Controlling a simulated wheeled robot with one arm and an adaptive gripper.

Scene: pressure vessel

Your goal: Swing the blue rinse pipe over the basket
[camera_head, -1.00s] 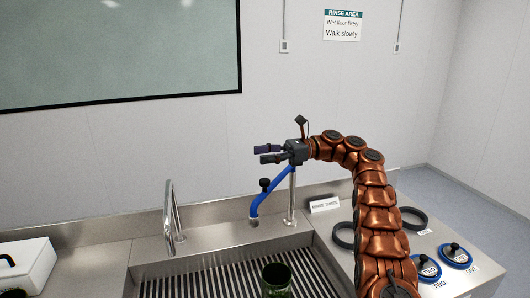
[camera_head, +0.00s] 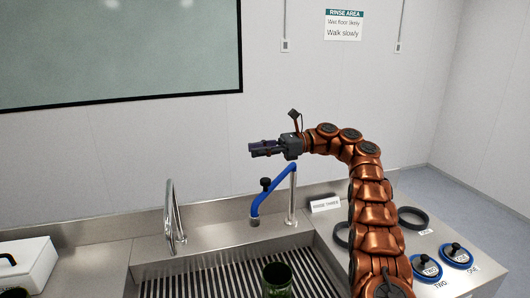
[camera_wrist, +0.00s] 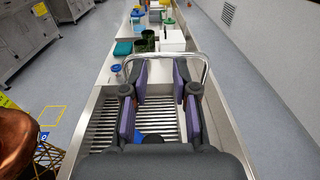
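The blue rinse pipe (camera_head: 272,190) rises from a chrome post at the back edge of the sink. It slants down to the left to a downturned outlet, with a black knob on its upper side. My gripper (camera_head: 262,149) is above the pipe, apart from it, its fingers pointing left. In the wrist view its fingers (camera_wrist: 160,105) are apart with nothing held between them. A small blue part (camera_wrist: 152,138), likely the pipe, shows low between them. A dark green container (camera_head: 278,281) stands on the sink's slatted rack; I cannot tell whether it is the basket.
A chrome tap (camera_head: 173,215) stands left of the pipe. A white box (camera_head: 27,264) is on the counter's left. A RINSE THREE sign (camera_head: 325,205) and several dark and blue rings with knobs (camera_head: 456,256) sit on the right counter. The wall is behind.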

